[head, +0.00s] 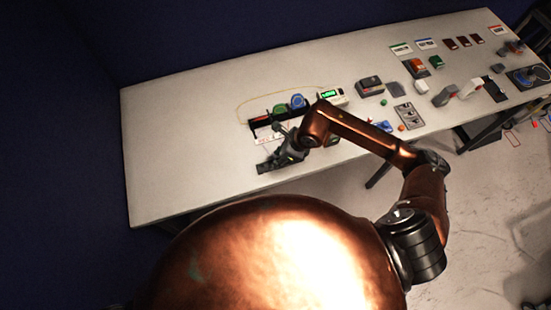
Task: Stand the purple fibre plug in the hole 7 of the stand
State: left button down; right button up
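My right gripper (272,162), dark grey at the end of a copper arm, is low over the left half of the white table, near its front edge. It is too small and dark to tell whether its fingers are open or shut, or hold anything. Just behind it is a dark rack-like object (258,121) with a red part at its left end, perhaps the stand; my gripper partly covers this area. I cannot make out hole numbers. I cannot pick out the purple fibre plug. My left gripper is not in view.
The white table (170,150) is bare at its left end. Green (280,110) and blue (297,101) round items, a device with a green display (330,96) and a thin yellow cable (239,107) lie near the rack. Several devices crowd the table's right half.

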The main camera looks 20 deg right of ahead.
jog(key=v, duration=1)
jog(key=shift+r, duration=0.2)
jog(key=shift+s, duration=0.1)
